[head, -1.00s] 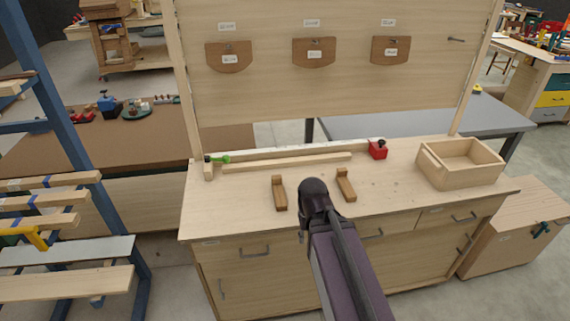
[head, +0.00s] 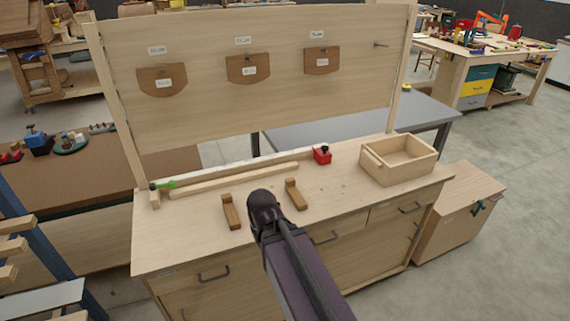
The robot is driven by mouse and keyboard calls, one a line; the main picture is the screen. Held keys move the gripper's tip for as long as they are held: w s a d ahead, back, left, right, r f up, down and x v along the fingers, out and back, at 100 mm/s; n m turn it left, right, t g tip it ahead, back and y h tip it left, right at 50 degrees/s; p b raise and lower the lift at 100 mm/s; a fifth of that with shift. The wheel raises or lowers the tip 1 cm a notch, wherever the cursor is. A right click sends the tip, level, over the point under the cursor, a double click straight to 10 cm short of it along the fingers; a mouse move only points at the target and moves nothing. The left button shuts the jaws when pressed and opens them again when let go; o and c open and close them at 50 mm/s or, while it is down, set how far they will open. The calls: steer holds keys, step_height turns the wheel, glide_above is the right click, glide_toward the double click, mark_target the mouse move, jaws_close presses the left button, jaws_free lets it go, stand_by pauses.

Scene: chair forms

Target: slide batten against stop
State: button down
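A long pale wooden batten (head: 234,180) lies on the workbench top (head: 340,190), in front of a pale strip along the bench's back edge. A small pale block with a green piece (head: 165,185) stands by the batten's left end. A red block with a dark knob (head: 322,155) sits just past its right end. I cannot tell which of these is the stop. My arm reaches over the bench's front edge, its dark end (head: 264,209) between two brown wooden pieces. My gripper's fingers are hidden behind the arm.
Two brown L-shaped wooden pieces (head: 231,212) (head: 296,194) stand on the bench in front of the batten. An open wooden box (head: 398,158) sits at the right end. An upright board (head: 250,75) with brown pockets rises behind. The front left of the bench top is clear.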

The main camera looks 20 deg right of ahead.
step_height(320, 180, up, 14)
steer(key=p, duration=1.2)
steer(key=shift+f+p, duration=0.15)
steer(key=shift+p, duration=0.25)
steer(key=shift+w, duration=0.1)
